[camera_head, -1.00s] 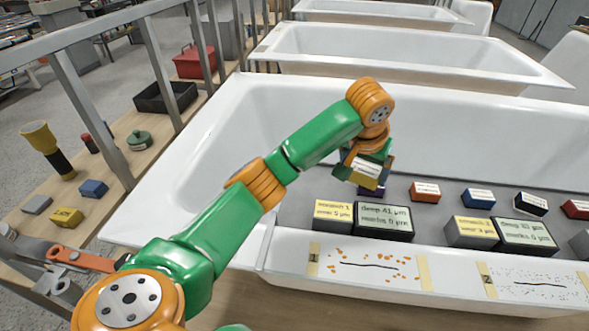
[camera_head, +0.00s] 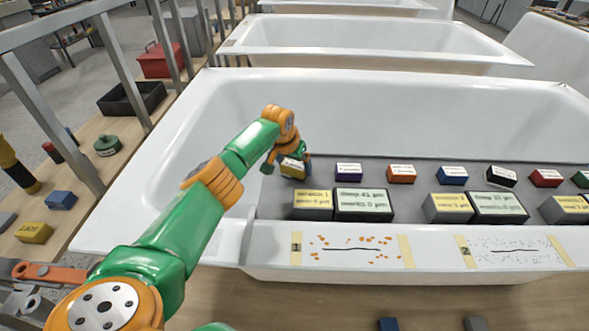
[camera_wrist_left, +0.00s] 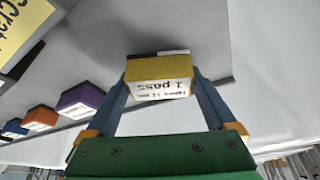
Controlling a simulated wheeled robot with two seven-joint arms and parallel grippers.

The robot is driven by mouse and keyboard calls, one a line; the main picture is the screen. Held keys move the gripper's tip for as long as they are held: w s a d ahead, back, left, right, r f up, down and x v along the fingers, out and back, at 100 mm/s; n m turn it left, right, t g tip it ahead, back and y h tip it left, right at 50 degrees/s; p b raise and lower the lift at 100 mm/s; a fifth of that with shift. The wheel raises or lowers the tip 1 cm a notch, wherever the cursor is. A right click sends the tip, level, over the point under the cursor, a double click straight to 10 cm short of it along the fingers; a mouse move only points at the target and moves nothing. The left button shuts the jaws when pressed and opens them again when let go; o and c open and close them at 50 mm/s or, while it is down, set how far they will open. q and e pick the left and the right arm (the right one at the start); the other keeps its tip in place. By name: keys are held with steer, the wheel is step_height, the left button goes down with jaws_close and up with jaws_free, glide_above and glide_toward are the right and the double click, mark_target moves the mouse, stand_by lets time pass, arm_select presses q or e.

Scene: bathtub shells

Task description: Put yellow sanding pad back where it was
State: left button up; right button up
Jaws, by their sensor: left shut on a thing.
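The yellow sanding pad (camera_head: 291,168) has a white label on its face. My left gripper (camera_head: 289,172) is shut on it, at the left end of the row of coloured pads in the bathtub (camera_head: 190,150). In the left wrist view the yellow pad (camera_wrist_left: 158,74) sits between the two blue fingers, over the grey board. I cannot tell whether it touches the board. The purple pad (camera_head: 348,172) stands just right of it. My right gripper is not in view.
Orange (camera_head: 401,175), blue (camera_head: 452,177), black (camera_head: 502,177) and red (camera_head: 546,178) pads continue the row rightward. Labelled blocks (camera_head: 364,205) stand in front. Another yellow block (camera_head: 34,232) lies on the wooden shelf at left. Grey board left of the purple pad is otherwise bare.

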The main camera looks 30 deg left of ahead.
mark_target(294, 165)
arm_select(q)
steer(key=shift+f, duration=0.35)
steer(key=shift+f, duration=0.1)
steer(key=o, duration=1)
steer(key=shift+r, duration=0.25)
steer(key=p+v, duration=0.2)
steer(key=v, duration=0.1)
steer(key=shift+s+r, duration=0.1)
steer(key=shift+r, duration=0.2)
steer(key=p+v, duration=0.1)
steer(key=v, duration=0.7)
steer(key=shift+s, duration=0.1)
